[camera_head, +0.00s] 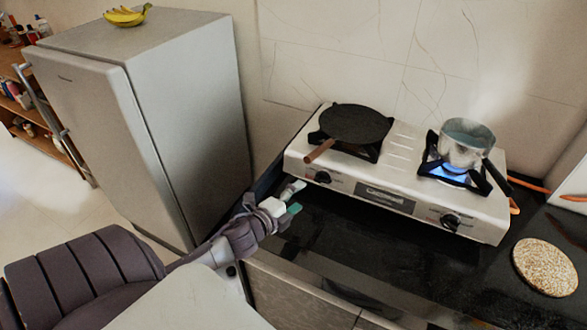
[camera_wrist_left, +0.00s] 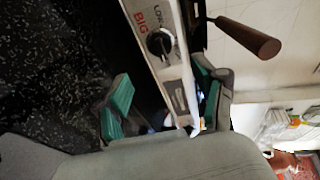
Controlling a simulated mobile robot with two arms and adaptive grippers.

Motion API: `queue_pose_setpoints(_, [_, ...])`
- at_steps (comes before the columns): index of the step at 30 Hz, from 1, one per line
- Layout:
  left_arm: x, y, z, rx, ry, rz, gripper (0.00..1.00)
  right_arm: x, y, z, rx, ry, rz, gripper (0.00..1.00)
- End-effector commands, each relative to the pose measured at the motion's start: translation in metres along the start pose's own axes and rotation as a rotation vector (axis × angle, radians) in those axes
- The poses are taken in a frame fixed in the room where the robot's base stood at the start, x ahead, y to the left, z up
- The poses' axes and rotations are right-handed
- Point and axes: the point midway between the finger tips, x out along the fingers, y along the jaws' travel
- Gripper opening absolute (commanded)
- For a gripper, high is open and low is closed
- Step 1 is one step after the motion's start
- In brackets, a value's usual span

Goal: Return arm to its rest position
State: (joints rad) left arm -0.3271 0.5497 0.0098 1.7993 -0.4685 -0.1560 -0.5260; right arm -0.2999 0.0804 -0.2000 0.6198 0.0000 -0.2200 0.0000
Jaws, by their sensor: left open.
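My left gripper (camera_head: 291,198) is open at the front left of the gas stove (camera_head: 403,161), just over the dark counter edge. In the left wrist view my left gripper (camera_wrist_left: 160,105) shows its two green-padded fingers apart, with nothing held between them. The stove's front panel with a black knob (camera_wrist_left: 160,42) lies just beyond the fingers. I cannot tell whether a finger touches the panel. My right gripper is not in view.
A black flat pan (camera_head: 356,123) sits on the left burner, its brown handle (camera_head: 320,150) pointing forward. A pot (camera_head: 466,140) stands over a blue flame on the right burner. A round board (camera_head: 545,267) lies at right. A fridge (camera_head: 190,120) with bananas (camera_head: 127,16) stands left.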

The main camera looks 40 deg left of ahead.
Motion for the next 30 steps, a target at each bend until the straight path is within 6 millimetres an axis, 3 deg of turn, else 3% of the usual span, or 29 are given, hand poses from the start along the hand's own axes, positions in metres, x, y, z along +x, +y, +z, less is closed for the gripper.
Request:
queue_pose_setpoints(6, [-0.014, 0.0, 0.0, 0.0, 0.0, 0.0, 0.7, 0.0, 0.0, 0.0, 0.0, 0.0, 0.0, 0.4])
queue_pose_setpoints(23, [-0.015, 0.001, -0.001, -0.01, -0.004, 0.003, 0.7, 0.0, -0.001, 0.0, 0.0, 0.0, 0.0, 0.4])
queue_pose_setpoints(26, [-0.02, 0.006, -0.007, -0.092, -0.045, 0.034, 0.7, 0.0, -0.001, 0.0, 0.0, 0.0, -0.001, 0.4])
queue_pose_setpoints(30, [-0.047, 0.029, -0.029, -0.386, -0.194, 0.163, 0.7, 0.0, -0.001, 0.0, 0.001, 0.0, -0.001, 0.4])
